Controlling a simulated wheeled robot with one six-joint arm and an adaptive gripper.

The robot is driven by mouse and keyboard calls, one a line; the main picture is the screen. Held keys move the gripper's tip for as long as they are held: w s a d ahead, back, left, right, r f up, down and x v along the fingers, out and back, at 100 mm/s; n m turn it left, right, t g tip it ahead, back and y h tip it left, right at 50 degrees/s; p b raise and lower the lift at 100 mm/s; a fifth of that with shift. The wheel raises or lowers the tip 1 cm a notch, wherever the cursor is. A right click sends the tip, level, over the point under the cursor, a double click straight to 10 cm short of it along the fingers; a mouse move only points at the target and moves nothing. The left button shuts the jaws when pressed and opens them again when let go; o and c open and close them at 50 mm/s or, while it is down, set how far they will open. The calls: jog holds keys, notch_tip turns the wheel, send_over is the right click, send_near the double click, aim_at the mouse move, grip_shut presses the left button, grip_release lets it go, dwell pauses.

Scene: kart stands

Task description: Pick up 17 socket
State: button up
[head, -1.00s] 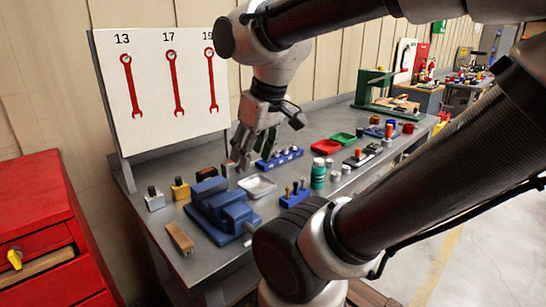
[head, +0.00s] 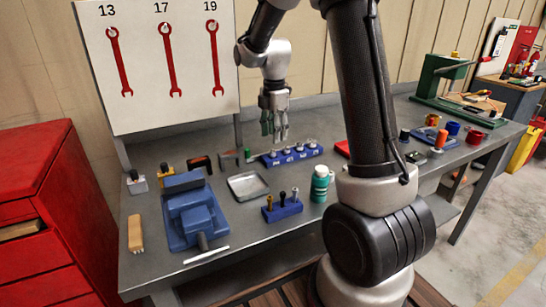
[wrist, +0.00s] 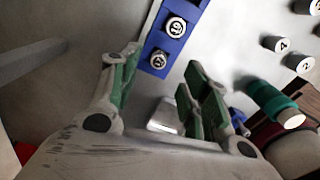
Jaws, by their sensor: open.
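A blue socket rail (head: 292,157) holds several silver sockets in a row on the grey bench, with small labels on its front. The labels are too small to read, so I cannot tell which socket is the 17. My gripper (head: 275,133) is open and empty, pointing down above the rail's left part. In the wrist view my open fingers (wrist: 163,92) stand either side of a gap. The rail (wrist: 174,48) shows beyond the fingertips, with two sockets visible, one (wrist: 175,27) farther and one (wrist: 158,60) nearer the gap.
A metal tray (head: 248,186) and a blue vise (head: 196,218) lie to the front left. A blue holder (head: 283,210) with several bits and a green bottle (head: 320,184) stand in front of the rail. A board with red wrenches (head: 162,62) stands behind.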

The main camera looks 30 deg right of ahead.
aim_at(273, 151)
notch_tip(273, 151, down, 6)
jog(key=shift+a+f, duration=0.1)
jog(key=shift+a, duration=0.05)
grip_shut()
